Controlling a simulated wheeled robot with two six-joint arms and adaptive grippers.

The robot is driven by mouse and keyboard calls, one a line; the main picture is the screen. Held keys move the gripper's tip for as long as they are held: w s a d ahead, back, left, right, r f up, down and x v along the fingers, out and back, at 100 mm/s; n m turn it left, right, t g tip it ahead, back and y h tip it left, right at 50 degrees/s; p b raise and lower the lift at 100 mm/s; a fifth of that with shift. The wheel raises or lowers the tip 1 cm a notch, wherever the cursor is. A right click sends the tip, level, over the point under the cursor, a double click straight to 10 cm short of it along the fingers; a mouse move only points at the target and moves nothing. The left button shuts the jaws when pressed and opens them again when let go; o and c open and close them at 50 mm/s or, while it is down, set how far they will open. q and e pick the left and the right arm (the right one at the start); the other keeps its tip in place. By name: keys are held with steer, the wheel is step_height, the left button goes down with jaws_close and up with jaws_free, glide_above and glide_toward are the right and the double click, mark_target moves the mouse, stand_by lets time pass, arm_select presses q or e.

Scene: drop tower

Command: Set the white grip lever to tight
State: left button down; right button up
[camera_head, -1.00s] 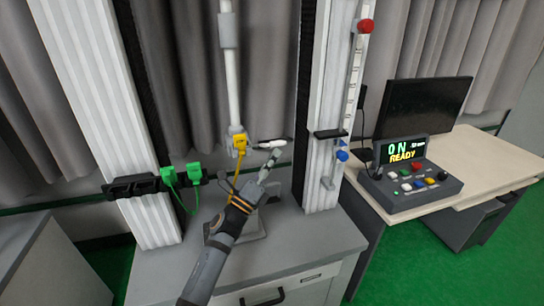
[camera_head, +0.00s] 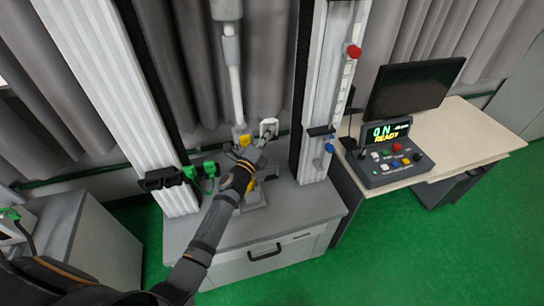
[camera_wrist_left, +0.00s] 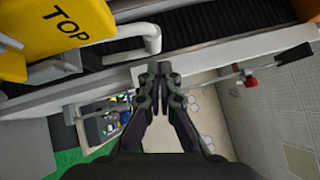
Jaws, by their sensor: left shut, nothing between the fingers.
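The white grip lever (camera_head: 269,127) shows in the head view as a small white bent handle at the foot of the central hanging rod, beside the yellow part (camera_head: 242,139). A white bent bar (camera_wrist_left: 151,40) in the left wrist view looks like the same lever, close beyond the fingertips. My left gripper (camera_head: 262,141) is just below the lever, shut and empty; its fingertips also show in the left wrist view (camera_wrist_left: 159,70). Whether they touch the lever I cannot tell. My right gripper is not in view.
A yellow block marked TOP (camera_wrist_left: 70,25) is at upper left in the wrist view. A tall white column (camera_head: 325,100) with a red knob (camera_head: 353,51) stands right of the rod. The control box (camera_head: 390,158) reads ON, READY. A grey cabinet (camera_head: 255,255) lies below.

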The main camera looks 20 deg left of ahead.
arm_select(q)
steer(key=shift+w+a+r+p, duration=0.3)
steer(key=shift+w+a+r, duration=0.2)
steer(key=shift+w+r, duration=0.15)
steer(key=shift+w, duration=0.1)
stand_by(0.4)
